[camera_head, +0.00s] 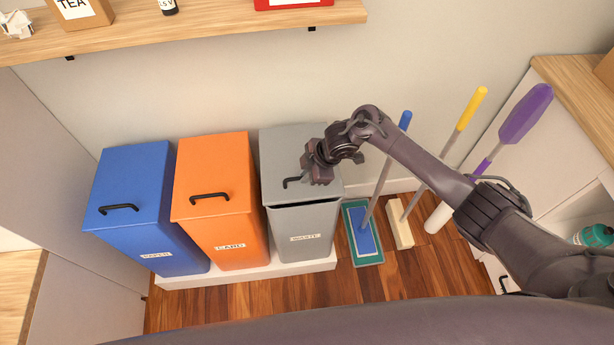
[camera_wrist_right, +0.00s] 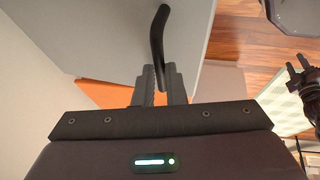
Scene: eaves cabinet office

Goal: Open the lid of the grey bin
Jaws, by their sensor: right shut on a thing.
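The grey bin (camera_head: 302,232) is the rightmost of three bins and bears a white label. Its grey lid (camera_head: 280,150) sits on top, with a thin dark gap under its front edge, so it looks slightly raised. The lid's black handle (camera_head: 290,183) is partly hidden by my right gripper (camera_head: 318,178) in the head view. In the right wrist view, the dark handle (camera_wrist_right: 158,35) runs down between the fingers of my right gripper (camera_wrist_right: 160,80), which is shut on it. My left gripper does not show clearly.
An orange bin (camera_head: 215,180) and a blue bin (camera_head: 133,190) stand to the left on the same white plinth. A blue-handled mop (camera_head: 365,240) and other cleaning tools stand to the right. A wooden shelf (camera_head: 200,28) is on the wall above. Wooden floor lies in front.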

